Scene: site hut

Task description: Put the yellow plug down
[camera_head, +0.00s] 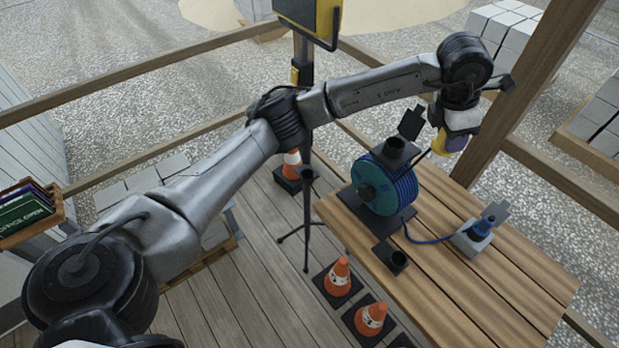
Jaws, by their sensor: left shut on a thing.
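The yellow plug (454,144) is at the end of my left arm, above the far side of the wooden table (470,290). My left gripper (447,137) is shut on it, and the fingers partly hide the plug. It is just right of the blue cable reel (386,186) and the black cup-like socket (396,151) at its top. Whether the plug touches anything below cannot be told. My right gripper is out of view.
Orange cones (340,272) stand on the floor. The table's front is clear.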

